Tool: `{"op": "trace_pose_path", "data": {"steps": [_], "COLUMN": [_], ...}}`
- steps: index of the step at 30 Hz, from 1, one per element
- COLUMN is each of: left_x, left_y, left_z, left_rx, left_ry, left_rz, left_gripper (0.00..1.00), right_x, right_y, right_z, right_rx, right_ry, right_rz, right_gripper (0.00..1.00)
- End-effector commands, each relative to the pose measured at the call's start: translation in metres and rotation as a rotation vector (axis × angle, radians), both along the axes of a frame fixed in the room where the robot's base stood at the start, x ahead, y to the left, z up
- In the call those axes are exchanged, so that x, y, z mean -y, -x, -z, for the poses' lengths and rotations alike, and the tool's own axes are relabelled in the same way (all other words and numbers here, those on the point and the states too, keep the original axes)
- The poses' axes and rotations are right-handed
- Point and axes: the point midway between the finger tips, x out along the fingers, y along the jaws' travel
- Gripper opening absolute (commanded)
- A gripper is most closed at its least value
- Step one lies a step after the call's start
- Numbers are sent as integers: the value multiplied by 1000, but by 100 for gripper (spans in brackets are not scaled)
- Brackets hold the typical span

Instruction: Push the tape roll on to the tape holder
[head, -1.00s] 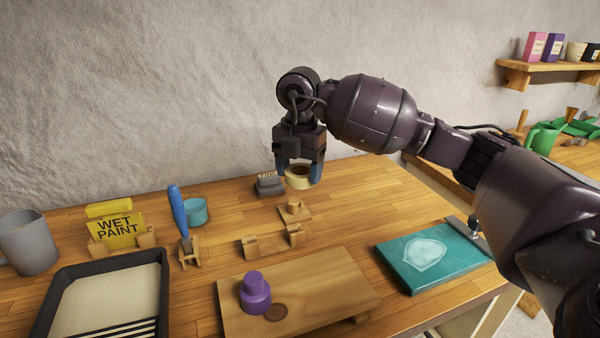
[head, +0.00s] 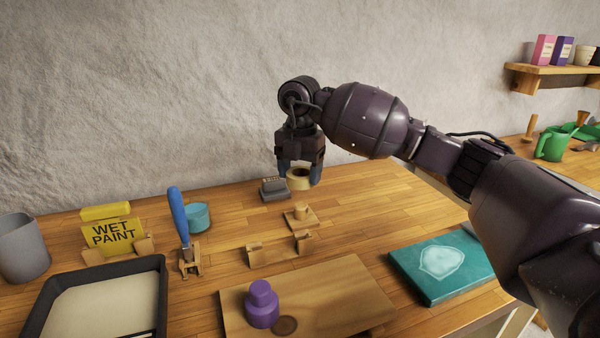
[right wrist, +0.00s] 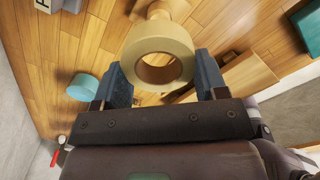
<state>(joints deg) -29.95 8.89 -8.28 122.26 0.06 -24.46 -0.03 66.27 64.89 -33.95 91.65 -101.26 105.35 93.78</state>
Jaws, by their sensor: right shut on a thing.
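The cream tape roll (head: 299,183) is held between the blue fingers of my right gripper (head: 300,175), above the bench, with its hole facing up. In the right wrist view the roll (right wrist: 138,46) sits between the fingertips (right wrist: 160,80). The tape holder (head: 299,215), a small wooden base with an upright peg, stands on the bench just below and in front of the roll in the head view. Its peg (right wrist: 157,9) shows past the roll at the top of the wrist view. Roll and peg are apart. My left gripper is not in view.
A wooden cradle (head: 280,250) lies in front of the holder. A teal pot (head: 199,216), a blue-handled tool (head: 179,216) and a yellow sign (head: 118,234) stand left.

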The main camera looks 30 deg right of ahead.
Motion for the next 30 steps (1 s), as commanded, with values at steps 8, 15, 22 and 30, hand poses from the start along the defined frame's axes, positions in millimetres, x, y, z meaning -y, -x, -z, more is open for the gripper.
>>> {"op": "trace_pose_path", "data": {"steps": [8,15,22,30], "left_x": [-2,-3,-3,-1], "left_y": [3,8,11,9], "left_z": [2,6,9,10], "left_rx": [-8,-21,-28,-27], "left_ry": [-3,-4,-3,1], "left_rz": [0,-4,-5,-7], "left_gripper": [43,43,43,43], "right_x": [0,0,0,0], "right_y": [0,0,0,0], "right_z": [-1,4,20,42], "right_rx": [1,0,-1,-2], "right_ry": [0,0,0,1], "right_rz": [0,0,0,0], "right_gripper": [42,42,42,42]}}
